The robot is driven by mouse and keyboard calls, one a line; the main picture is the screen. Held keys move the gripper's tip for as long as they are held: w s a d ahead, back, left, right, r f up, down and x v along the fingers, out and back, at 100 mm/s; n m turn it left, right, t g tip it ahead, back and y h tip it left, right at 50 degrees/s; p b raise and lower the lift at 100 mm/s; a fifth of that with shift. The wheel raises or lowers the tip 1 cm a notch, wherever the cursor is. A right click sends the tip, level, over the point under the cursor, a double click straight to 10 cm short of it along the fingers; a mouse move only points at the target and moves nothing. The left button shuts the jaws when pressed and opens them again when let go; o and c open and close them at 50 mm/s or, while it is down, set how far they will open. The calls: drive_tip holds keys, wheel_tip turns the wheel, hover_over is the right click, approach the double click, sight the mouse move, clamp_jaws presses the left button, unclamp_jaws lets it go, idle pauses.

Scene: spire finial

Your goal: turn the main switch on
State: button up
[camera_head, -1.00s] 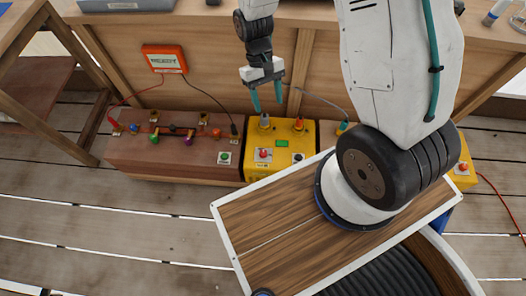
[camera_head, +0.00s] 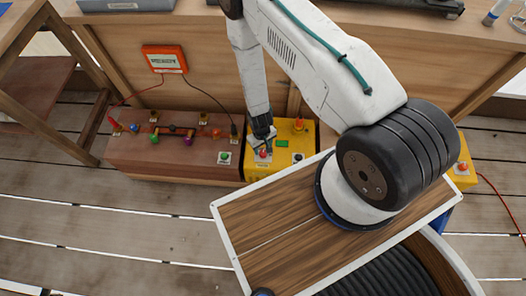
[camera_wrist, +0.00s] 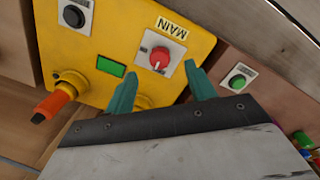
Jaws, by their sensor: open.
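The main switch is a red round knob (camera_wrist: 160,57) on a white plate. A "MAIN" label sits beside it on the yellow box (camera_wrist: 200,42), appearing upside down in the wrist view. In the head view the red knob (camera_head: 263,154) is on the front left of the yellow box (camera_head: 303,137). My gripper (camera_wrist: 160,70) is open, its two teal fingers apart. In the wrist view the knob appears centred between and just past the fingertips; contact cannot be told. In the head view my gripper (camera_head: 263,143) is just above the knob. The knob's on or off setting is unclear.
The yellow box also carries a green display (camera_wrist: 111,67), a black button (camera_wrist: 74,16) and an orange-tipped plug (camera_wrist: 55,103). A brown box with a green button (camera_wrist: 238,82) stands alongside. An orange "READY" panel (camera_head: 164,60) is wired to the brown box (camera_head: 180,160).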

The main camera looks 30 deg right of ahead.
sight(263, 152)
drive_tip(key=shift+w+f, duration=0.1)
drive_tip(key=shift+w, duration=0.25)
drive_tip(key=shift+w+f+t, duration=0.15)
drive_tip(key=shift+f+t, duration=0.1)
drive_tip(key=shift+t, duration=0.05)
drive_tip(key=f, duration=0.7)
drive_tip(key=shift+d+f, duration=0.1)
drive_tip(key=shift+d, duration=0.15)
drive_tip(key=c, duration=1)
